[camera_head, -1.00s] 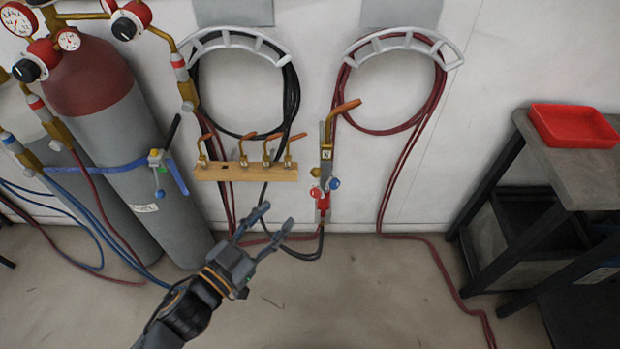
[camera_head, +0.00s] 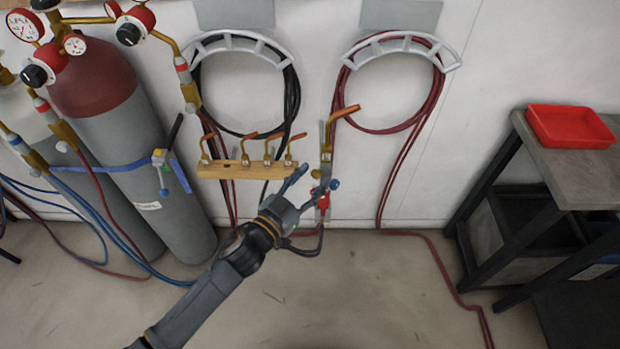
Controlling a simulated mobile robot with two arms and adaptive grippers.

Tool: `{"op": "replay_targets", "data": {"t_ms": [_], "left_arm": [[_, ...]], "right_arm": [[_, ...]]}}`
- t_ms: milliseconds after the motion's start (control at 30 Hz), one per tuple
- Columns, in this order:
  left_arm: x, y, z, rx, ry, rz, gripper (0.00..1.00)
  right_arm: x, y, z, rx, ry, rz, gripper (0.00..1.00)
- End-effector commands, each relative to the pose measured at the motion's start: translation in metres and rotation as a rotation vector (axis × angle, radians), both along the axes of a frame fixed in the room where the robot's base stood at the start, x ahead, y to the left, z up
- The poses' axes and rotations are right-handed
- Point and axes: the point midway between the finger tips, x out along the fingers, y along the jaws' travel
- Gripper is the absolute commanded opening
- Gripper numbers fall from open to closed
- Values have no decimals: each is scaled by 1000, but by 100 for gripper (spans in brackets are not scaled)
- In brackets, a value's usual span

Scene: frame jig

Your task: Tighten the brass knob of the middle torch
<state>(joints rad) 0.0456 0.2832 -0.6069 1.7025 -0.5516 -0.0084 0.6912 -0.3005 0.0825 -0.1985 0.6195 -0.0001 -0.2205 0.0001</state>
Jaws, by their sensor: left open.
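A torch (camera_head: 326,152) with a copper-coloured bent tip hangs upright against the wall, right of the wooden rack. A blue knob (camera_head: 335,184) shows on the right side of its lower body, with red parts around the hose end (camera_head: 323,202). I cannot make out a brass knob on it; the knob area is small and partly behind my fingers. My left gripper (camera_head: 312,180) is open and empty, its fingers pointing up and right. Its fingertips are close to the left of the torch's knobs; I cannot tell whether they touch. My right gripper is not in view.
A wooden rack (camera_head: 232,171) with several copper tips is left of the torch. Gas cylinders (camera_head: 160,185) with gauges stand at left. Hoses hang on two white hangers (camera_head: 400,42). A dark cart (camera_head: 575,175) with a red tray (camera_head: 570,127) stands at right. Floor between is mostly clear.

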Motion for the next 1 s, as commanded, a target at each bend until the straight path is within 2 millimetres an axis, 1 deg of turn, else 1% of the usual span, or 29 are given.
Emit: {"op": "replay_targets", "data": {"t_ms": [67,100,167,200,267,300,667,867,1000], "left_arm": [[0,0,0,0,0,0,44],[0,0,0,0,0,0,40],[0,0,0,0,0,0,28],[0,0,0,0,0,0,20],[0,0,0,0,0,0,8],[0,0,0,0,0,0,0],[0,0,-1,22,-23,0,0],[0,0,-2,93,-94,1,0],[0,0,-3,171,-172,0,0]], "right_arm": [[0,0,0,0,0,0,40],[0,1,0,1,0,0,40],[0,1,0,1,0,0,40],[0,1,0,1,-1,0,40],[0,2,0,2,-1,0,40],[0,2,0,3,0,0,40],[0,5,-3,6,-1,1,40],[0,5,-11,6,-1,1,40],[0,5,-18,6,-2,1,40]]}}
